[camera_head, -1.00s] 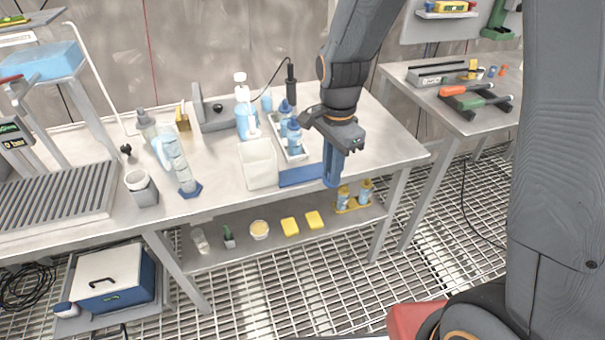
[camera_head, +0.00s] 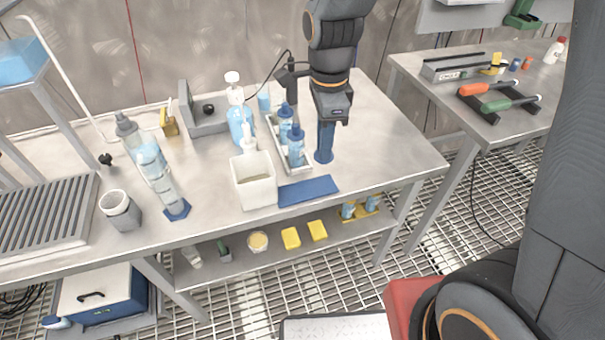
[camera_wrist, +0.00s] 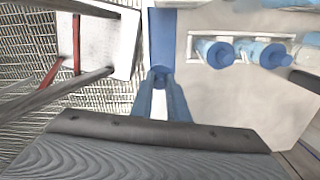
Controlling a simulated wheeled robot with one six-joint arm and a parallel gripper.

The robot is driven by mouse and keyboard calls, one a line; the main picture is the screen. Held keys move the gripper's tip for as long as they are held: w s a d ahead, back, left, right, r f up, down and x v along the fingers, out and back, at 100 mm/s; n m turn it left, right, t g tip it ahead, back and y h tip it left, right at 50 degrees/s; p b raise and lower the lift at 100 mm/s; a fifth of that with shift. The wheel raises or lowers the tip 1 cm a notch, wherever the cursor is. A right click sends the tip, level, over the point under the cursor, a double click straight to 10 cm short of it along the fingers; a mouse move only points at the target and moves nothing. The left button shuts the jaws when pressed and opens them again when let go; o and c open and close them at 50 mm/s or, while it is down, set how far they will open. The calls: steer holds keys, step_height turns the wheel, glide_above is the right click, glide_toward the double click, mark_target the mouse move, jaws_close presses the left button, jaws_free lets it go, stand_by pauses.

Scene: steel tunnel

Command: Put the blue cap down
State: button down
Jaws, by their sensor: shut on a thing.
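My gripper (camera_head: 323,157) points down over the workbench, just right of the white bottle tray (camera_head: 306,170). Its blue fingers are shut on the small blue cap (camera_wrist: 160,74), which shows between the fingertips in the wrist view. In the head view the cap is hard to tell from the blue fingertips, close to the bench top; whether it touches cannot be told. A flat blue mat (camera_head: 308,190) lies in front near the bench edge, and shows beyond the fingertips in the wrist view (camera_wrist: 162,30).
The tray holds blue-capped bottles (camera_head: 296,146). A white open container (camera_head: 254,182) stands left of the mat, a pump bottle (camera_head: 239,118) behind it. The bench top (camera_head: 385,150) right of my gripper is clear. A second table (camera_head: 440,90) with tools stands farther right.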

steer(key=shift+w+f, duration=0.15)
steer(key=shift+w, duration=0.15)
steer(key=shift+f+p, duration=0.75)
steer(key=shift+f, duration=4.1)
steer(key=shift+f, duration=0.15)
steer(key=c, duration=1.7)
jaws_free()
